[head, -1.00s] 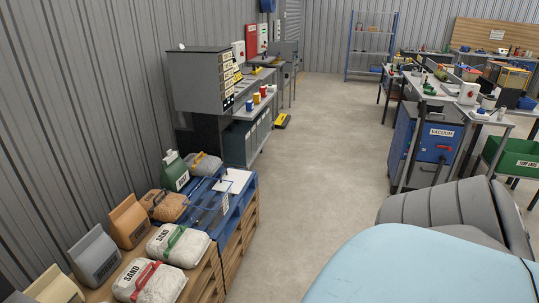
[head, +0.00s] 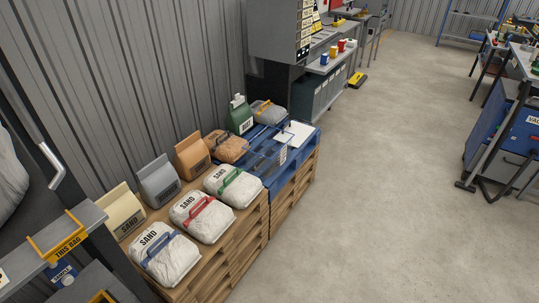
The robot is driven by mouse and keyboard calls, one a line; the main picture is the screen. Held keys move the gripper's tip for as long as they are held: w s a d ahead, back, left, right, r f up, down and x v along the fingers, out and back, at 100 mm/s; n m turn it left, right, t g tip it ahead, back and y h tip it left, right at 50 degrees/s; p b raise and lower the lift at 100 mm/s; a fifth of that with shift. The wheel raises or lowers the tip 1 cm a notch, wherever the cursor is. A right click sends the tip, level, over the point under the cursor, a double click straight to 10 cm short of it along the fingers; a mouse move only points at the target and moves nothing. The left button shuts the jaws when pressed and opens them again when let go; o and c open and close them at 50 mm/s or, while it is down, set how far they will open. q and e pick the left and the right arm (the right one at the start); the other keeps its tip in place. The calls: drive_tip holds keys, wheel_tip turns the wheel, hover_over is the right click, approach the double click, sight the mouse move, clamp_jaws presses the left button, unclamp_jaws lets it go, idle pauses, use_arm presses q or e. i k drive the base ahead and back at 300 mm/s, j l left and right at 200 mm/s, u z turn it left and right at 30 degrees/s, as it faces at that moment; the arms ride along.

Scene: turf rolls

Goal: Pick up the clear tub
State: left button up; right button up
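A clear, see-through tub (head: 264,163) appears to sit on the blue pallet (head: 292,176), at the near end beside a white sheet (head: 295,134). Its outline is faint, and I see the blue slats through it. A small label shows at its right side. Neither of my grippers is in the head view.
Sand bags with blue (head: 165,254), red (head: 202,216) and green (head: 233,185) handles lie on wooden pallets in front of the tub. Upright bags stand along the wall. A grey shelf with a yellow frame (head: 58,238) is at lower left. The concrete floor (head: 385,180) at right is clear.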

sight(271, 148)
drive_tip(key=i+u, duration=0.15)
drive_tip(key=u, duration=0.15)
drive_tip(key=i+l+u, duration=0.1)
drive_tip(key=u, duration=0.25)
drive_tip(key=i+l+u, duration=0.25)
drive_tip(key=i+l, duration=0.2)
drive_tip(key=l, duration=0.2)
drive_tip(key=i+l+u, duration=0.15)
drive_tip(key=i+l, duration=0.25)
drive_tip(key=l, duration=0.15)
drive_tip(key=i+l, duration=0.2)
drive_tip(key=l, duration=0.2)
drive_tip(key=i+l+u, duration=0.1)
drive_tip(key=i+l, duration=0.15)
drive_tip(key=l, duration=0.15)
